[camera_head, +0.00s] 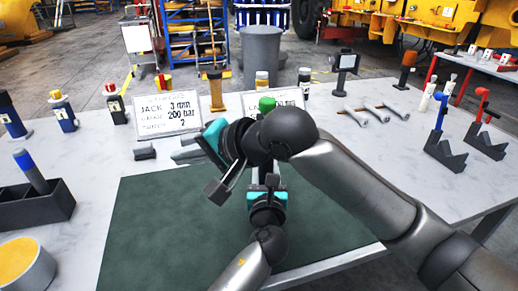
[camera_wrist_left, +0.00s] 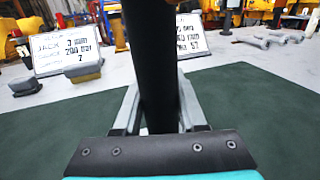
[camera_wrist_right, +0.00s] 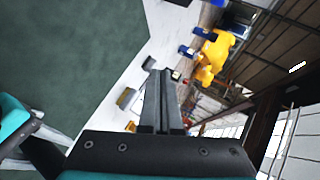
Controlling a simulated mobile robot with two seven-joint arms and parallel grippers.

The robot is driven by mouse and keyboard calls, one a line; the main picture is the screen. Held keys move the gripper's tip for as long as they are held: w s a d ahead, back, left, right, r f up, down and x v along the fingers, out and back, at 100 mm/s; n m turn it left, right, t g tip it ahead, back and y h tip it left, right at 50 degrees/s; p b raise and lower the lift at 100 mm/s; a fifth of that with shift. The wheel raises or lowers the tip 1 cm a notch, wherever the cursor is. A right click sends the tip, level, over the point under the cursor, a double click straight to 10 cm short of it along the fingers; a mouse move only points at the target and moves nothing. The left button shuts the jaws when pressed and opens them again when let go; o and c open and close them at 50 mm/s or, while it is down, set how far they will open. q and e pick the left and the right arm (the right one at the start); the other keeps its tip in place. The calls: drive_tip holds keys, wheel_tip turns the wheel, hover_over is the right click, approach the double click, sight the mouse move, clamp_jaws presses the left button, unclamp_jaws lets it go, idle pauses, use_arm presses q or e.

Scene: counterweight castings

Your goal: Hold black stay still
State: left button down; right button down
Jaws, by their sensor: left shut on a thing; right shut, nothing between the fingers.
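A tall black cylinder (camera_wrist_left: 152,62) stands upright between the fingers of my left gripper (camera_wrist_left: 155,125) in the left wrist view; its top runs out of the frame. In the head view my left gripper (camera_head: 268,180) is over the green mat, and my right arm covers most of what it holds. A green cap (camera_head: 266,103) shows just behind that arm; I cannot tell whether it belongs to the cylinder. My right gripper (camera_head: 182,153) is shut and empty, pointing left above the table behind the mat. Its closed fingers (camera_wrist_right: 161,105) also show in the right wrist view.
The green mat (camera_head: 150,235) is bare at its left. Two placards (camera_head: 168,114) stand behind it, with several capped cylinders around. A dark tray (camera_head: 35,205) and a round tin (camera_head: 22,262) are at left. Dark V-shaped stands (camera_head: 446,155) are at right.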

drive_tip(key=s+d+r+n+t+h, duration=0.1)
drive_tip(key=d+r+n+h, duration=0.3)
drive_tip(key=h, duration=1.1)
drive_tip(key=shift+s+d+r+n+h, duration=0.35)
drive_tip(key=shift+s+d+r, duration=0.2)
drive_tip(key=shift+d+r, duration=0.25)
drive_tip(key=w+d+f, duration=0.6)
drive_tip(key=d+f, duration=0.1)
drive_tip(key=shift+w+d, duration=0.15)
drive_tip(key=shift+w, duration=0.1)
